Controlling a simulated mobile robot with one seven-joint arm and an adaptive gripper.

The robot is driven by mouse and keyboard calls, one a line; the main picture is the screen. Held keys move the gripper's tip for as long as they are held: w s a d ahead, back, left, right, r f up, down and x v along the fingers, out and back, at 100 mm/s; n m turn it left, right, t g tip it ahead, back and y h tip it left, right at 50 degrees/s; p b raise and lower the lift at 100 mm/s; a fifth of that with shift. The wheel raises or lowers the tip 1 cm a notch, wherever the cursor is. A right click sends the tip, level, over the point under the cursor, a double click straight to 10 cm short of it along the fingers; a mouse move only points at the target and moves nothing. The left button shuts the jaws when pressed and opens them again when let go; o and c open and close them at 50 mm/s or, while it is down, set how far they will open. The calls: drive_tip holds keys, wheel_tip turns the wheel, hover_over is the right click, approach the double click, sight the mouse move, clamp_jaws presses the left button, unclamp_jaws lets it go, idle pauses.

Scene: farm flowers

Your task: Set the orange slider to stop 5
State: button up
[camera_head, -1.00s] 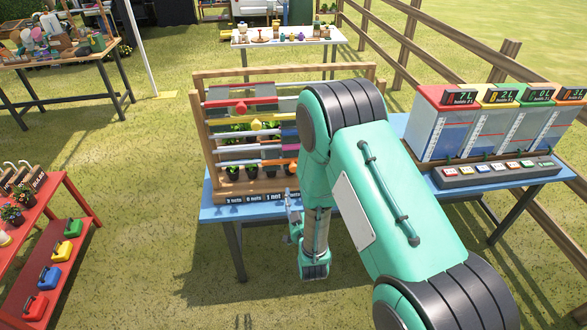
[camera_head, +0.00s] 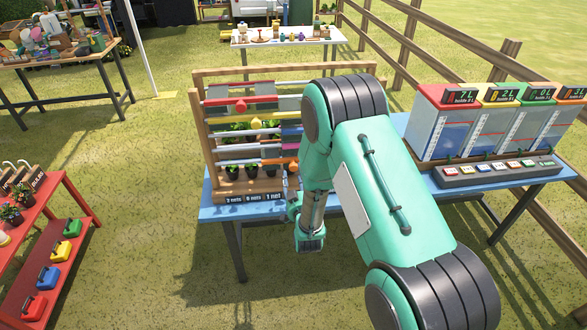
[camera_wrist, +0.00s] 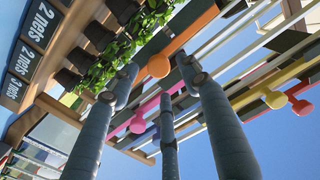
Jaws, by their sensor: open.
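The orange slider's round knob (camera_head: 293,167) shows in the head view at the lower right of the wooden rack, just left of my arm. In the wrist view, the orange knob (camera_wrist: 158,65) and its orange bar (camera_wrist: 195,22) lie beyond my fingertips. My gripper (camera_head: 293,207) is in front of the rack near its lower right, below the orange knob. In the wrist view, the fingers of my gripper (camera_wrist: 160,82) are spread and empty, with the knob apart from them. My arm hides the rack's right part, so the slider's stop cannot be read.
The rack holds other sliders: red (camera_head: 240,106), yellow (camera_head: 256,124), and pink (camera_wrist: 138,123) and blue ones. Potted plants (camera_head: 232,172) and net-count signs (camera_head: 250,198) sit low on the rack. Coloured tanks (camera_head: 440,125) stand to the right. Grass in front is free.

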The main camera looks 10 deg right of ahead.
sight(294, 168)
drive_tip(key=shift+w, duration=2.65)
drive_tip(key=shift+c, duration=0.2)
drive_tip(key=shift+b, duration=0.3)
clamp_jaws()
